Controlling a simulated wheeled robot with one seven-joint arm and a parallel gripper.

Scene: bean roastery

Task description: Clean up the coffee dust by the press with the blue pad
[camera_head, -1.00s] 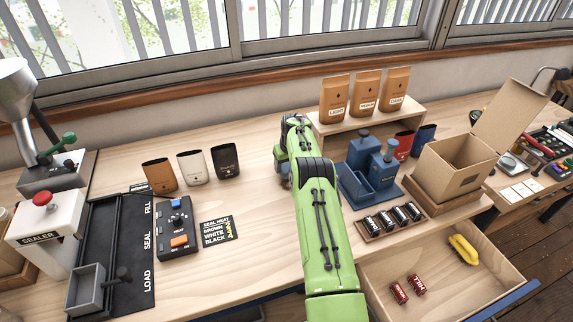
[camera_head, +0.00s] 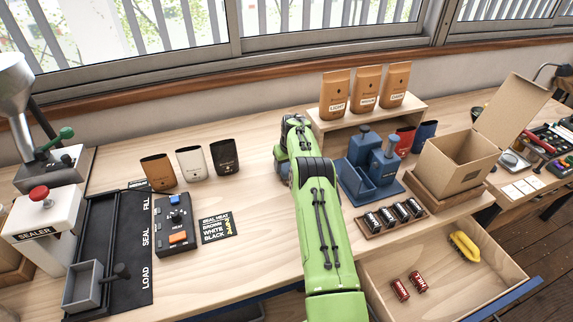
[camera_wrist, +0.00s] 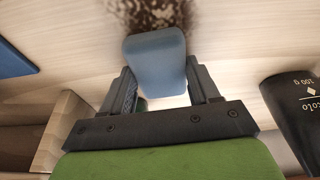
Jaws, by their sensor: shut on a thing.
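My gripper (camera_wrist: 160,92) is shut on the blue pad (camera_wrist: 155,60), which sits between its two dark fingers in the wrist view. A dark brown patch of coffee dust (camera_wrist: 150,14) lies on the wooden bench just beyond the pad's far edge. I cannot tell whether the pad touches the bench. A blue press-like device (camera_head: 392,160) stands right of the arm; a blue edge (camera_wrist: 14,58) shows at the left of the wrist view.
Brown (camera_head: 157,172), white (camera_head: 190,163) and black pouches stand left of my arm. An open drawer (camera_head: 500,262) holds red cans and a yellow item.

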